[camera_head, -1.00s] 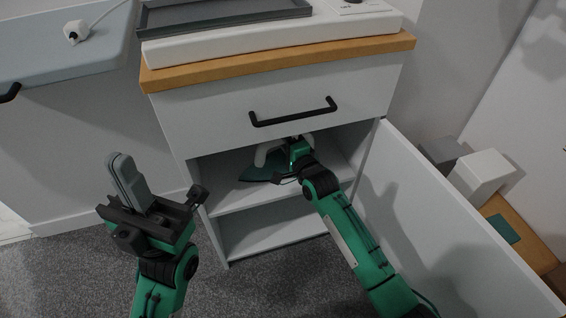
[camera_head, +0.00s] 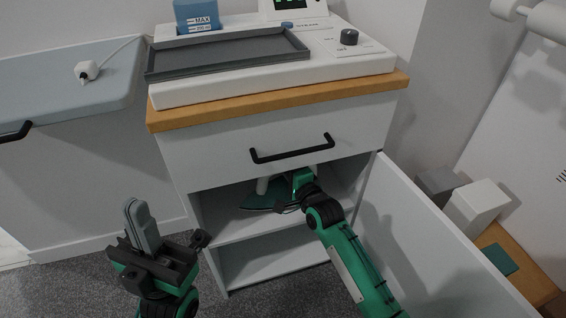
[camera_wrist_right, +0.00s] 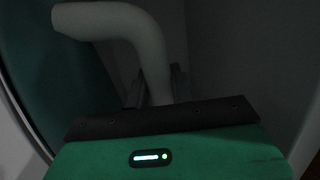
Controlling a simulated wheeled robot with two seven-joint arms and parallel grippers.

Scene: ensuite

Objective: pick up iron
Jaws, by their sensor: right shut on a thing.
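The iron (camera_head: 262,196) sits inside the open cabinet on its upper shelf, with a teal base and a pale handle. My right gripper (camera_head: 303,180) reaches into the cabinet and hides part of the iron. In the right wrist view the iron's pale curved handle (camera_wrist_right: 150,50) runs down between the fingers of my right gripper (camera_wrist_right: 158,95), which is shut on it. The iron's teal body fills the left of that view. My left gripper (camera_head: 172,238) is open and empty, in front of the cabinet to the left.
The cabinet door (camera_head: 430,230) stands open on the right, close to my right arm. A closed drawer with a black handle (camera_head: 292,150) is just above the opening. The lower shelf (camera_head: 265,262) is empty. A blue-grey counter (camera_head: 60,85) is on the left.

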